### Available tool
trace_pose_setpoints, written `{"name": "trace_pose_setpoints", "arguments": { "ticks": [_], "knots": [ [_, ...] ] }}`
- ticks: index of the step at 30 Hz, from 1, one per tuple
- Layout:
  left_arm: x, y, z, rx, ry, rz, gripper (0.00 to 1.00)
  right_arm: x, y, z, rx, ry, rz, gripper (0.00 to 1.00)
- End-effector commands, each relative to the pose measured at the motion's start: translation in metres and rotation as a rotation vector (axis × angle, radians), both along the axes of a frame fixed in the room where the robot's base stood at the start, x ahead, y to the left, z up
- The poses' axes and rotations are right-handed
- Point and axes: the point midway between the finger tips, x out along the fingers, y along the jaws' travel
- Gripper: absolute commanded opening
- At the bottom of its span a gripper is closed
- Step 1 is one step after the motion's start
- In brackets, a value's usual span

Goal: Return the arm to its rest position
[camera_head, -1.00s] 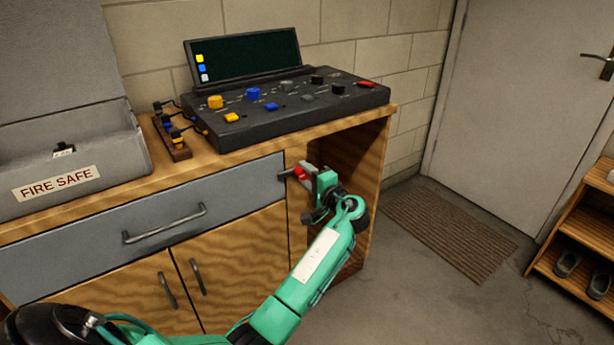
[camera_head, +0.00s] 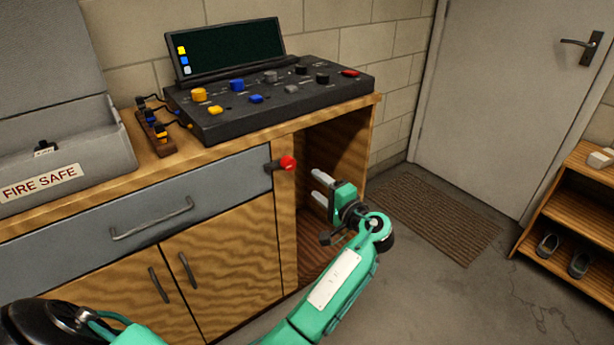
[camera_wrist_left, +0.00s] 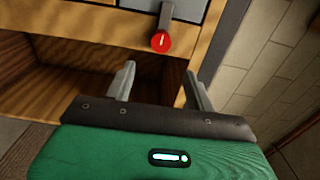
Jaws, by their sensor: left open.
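My left gripper (camera_head: 320,188) is open and empty, in front of the open cubby on the right side of the wooden workbench (camera_head: 225,265). A red knob (camera_head: 288,163) on a dark stem sticks out near the right end of the grey drawer, up and to the left of the fingertips. In the left wrist view the red knob (camera_wrist_left: 161,42) shows beyond the two fingers (camera_wrist_left: 158,85), apart from them. My right gripper is not in view.
A control console (camera_head: 275,98) with coloured knobs and a dark screen sits on the bench top. A grey box marked FIRE SAFE (camera_head: 60,165) stands at left. A door (camera_head: 515,100), brown mat (camera_head: 430,215) and wooden shoe shelf (camera_head: 575,225) are at right. The floor between is clear.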

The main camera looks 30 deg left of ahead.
Motion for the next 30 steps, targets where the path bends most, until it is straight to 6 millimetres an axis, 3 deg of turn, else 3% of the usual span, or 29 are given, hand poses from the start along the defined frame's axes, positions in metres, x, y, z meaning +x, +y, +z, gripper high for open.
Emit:
{"name": "trace_pose_setpoints", "arguments": {
  "ticks": [6,23,26,30],
  "knots": [
    [-0.008,-0.018,0.000,0.000,0.000,0.000,0.55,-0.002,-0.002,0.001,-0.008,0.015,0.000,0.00],
    [-0.009,-0.019,-0.002,-0.005,0.001,-0.004,0.55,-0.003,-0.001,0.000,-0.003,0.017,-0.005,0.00],
    [-0.014,-0.019,-0.018,-0.043,0.008,-0.036,0.55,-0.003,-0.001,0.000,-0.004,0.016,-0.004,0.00],
    [-0.034,-0.021,-0.067,-0.183,0.023,-0.143,0.55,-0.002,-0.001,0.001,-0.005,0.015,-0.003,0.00]
  ]
}}
